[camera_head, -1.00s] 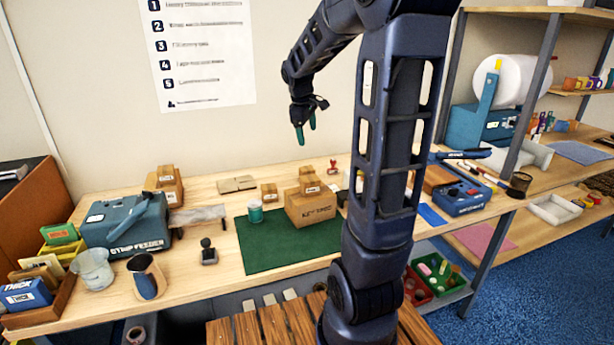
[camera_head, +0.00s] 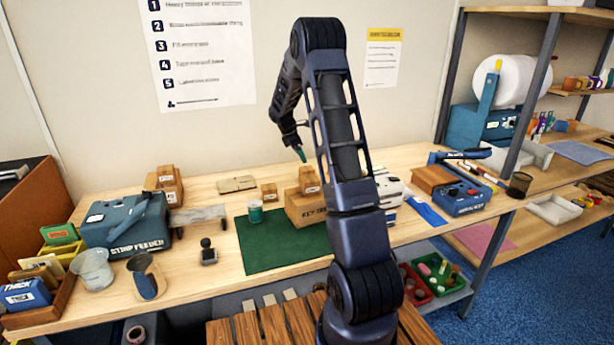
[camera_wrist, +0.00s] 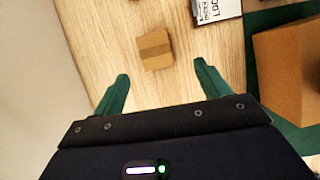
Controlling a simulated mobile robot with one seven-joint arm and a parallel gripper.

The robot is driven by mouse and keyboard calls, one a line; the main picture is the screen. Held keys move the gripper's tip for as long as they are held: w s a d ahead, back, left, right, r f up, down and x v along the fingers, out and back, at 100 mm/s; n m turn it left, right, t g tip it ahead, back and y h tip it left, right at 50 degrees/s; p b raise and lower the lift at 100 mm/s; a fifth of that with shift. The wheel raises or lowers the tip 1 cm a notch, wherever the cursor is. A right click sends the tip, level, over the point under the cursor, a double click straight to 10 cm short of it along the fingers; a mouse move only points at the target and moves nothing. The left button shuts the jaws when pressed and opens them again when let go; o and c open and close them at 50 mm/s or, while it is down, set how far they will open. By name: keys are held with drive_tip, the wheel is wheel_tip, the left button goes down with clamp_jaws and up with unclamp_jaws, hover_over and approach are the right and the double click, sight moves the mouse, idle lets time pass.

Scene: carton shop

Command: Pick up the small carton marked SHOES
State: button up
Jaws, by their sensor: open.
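My gripper (camera_head: 301,155) is above the back of the bench, fingers pointing down. In the wrist view, my open gripper (camera_wrist: 161,72) has a small carton (camera_wrist: 155,50) just beyond and between its fingertips, apart from them. No marking shows on that carton's visible face.
The larger carton (camera_head: 305,209) stands on the green mat (camera_head: 262,256); a big carton (camera_wrist: 290,70) is at the right of the wrist view. A white labelled box (camera_wrist: 217,9) is at its top. The wall (camera_wrist: 35,60) is close on its left.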

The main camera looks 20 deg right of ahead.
sight(306, 169)
drive_tip(key=shift+w+x, duration=0.2)
drive_tip(key=shift+x, duration=2.85)
drive_tip(key=shift+w+x, duration=0.2)
drive_tip(key=shift+x, duration=2.85)
drive_tip(key=c, duration=1)
drive_tip(key=shift+c, duration=0.2)
